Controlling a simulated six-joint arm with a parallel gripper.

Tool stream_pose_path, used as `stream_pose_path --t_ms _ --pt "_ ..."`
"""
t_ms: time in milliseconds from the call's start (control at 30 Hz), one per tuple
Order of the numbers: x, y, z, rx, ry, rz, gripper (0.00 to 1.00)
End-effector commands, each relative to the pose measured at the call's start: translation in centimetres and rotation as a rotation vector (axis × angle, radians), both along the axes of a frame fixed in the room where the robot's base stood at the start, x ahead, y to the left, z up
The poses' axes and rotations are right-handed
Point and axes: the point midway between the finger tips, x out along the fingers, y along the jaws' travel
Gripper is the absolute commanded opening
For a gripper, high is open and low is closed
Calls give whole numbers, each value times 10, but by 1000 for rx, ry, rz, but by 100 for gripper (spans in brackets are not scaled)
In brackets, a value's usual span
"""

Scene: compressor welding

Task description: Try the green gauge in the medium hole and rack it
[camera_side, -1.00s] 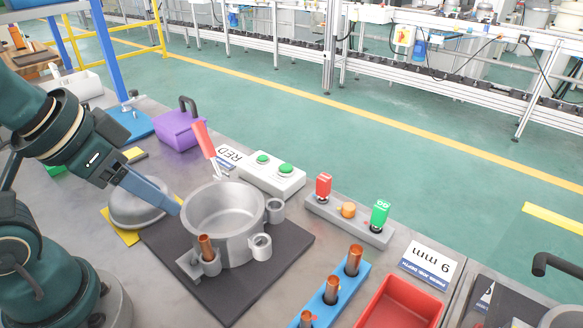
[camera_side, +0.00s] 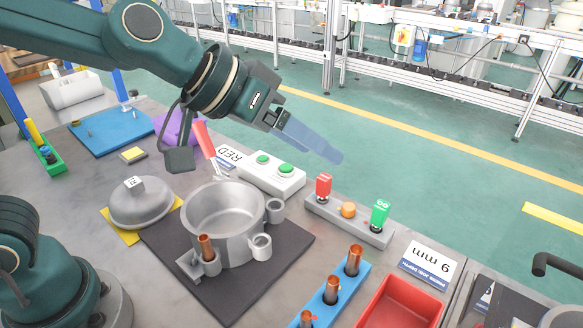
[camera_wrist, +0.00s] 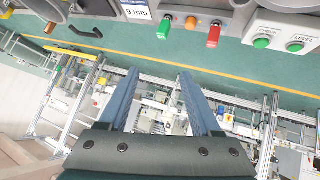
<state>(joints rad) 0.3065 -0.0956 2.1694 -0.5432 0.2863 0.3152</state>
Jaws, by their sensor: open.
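The green gauge (camera_side: 380,214) stands upright at the right end of a grey rack (camera_side: 349,220). A red gauge (camera_side: 323,186) stands at the rack's left end, with an orange knob (camera_side: 348,209) between them. My gripper (camera_side: 338,157) is open and empty in the air, up and left of the rack in the side view. In the wrist view its two blue fingers (camera_wrist: 158,75) are spread apart, and the green gauge (camera_wrist: 167,24) shows beyond them near the top edge. A grey pot (camera_side: 224,222) with side stubs sits on a dark mat (camera_side: 292,243). I cannot tell which opening is the medium hole.
A white box with green buttons (camera_side: 270,175) stands left of the rack. A blue holder with copper tubes (camera_side: 341,297), a red tray (camera_side: 401,304) and a 9 mm sign (camera_side: 428,262) lie in front. A grey dome (camera_side: 141,203) sits left of the pot.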

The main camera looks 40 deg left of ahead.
Motion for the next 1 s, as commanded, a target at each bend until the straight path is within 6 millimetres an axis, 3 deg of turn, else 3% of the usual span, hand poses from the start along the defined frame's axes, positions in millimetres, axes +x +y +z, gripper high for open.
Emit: stream_pose_path --t_ms 167,400,633,1000 --pt "52 -41 -19 -29 -61 31 65" --pt "98 -73 -77 49 -121 148 65" --pt "107 -76 -132 185 -146 247 65" --pt "119 -72 -158 237 -152 284 65"
